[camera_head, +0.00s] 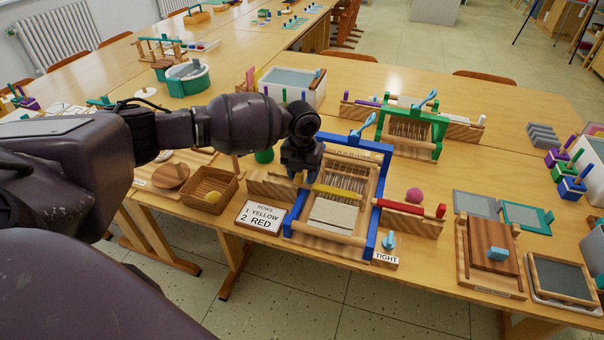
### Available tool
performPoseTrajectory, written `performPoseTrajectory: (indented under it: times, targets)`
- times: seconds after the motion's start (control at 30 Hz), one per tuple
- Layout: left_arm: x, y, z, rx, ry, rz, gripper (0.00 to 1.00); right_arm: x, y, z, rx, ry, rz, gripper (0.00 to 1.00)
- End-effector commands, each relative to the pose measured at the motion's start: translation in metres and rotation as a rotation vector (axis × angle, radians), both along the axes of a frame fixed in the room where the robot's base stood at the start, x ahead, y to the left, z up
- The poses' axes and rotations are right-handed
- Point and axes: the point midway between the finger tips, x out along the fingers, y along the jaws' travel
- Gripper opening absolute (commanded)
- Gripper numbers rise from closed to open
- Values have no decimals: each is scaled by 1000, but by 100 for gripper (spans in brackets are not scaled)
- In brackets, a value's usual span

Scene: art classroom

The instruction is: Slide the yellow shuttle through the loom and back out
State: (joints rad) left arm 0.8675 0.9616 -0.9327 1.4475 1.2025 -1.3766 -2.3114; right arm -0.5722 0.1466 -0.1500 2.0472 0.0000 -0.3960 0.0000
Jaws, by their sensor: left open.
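The blue-framed loom (384,185) stands on the wooden table in the middle of the view. The yellow shuttle (338,192) lies across the warp threads inside it, slightly tilted in the picture. My left gripper (300,178) points down at the loom's left side, by the shuttle's left end. It is open; the arm hides part of the loom's left post, and I cannot tell whether the fingers touch the shuttle. A red shuttle (400,206) rests on the wooden ledge to the right of the loom. My right gripper is not in view.
A "TIGHT" label (386,258), a pink ball (414,195) and a green loom (440,130) are nearby.

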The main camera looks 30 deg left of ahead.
Motion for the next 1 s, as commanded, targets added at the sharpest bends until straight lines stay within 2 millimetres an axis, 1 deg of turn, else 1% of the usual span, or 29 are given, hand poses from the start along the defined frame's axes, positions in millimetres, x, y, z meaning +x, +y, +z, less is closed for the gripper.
performPoseTrajectory:
  times: [0.2,0.4,0.53,0.7,1.0]
  targets:
    - [1,0,37,0,-7,-1,43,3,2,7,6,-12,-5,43]
    - [1,0,72,-1,-6,0,43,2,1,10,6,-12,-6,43]
    - [1,-1,90,-2,-6,-1,43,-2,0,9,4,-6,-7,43]
    - [1,-1,102,-1,-3,-1,43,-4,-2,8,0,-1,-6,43]
    - [1,-1,104,-1,-2,-1,43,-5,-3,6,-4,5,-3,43]
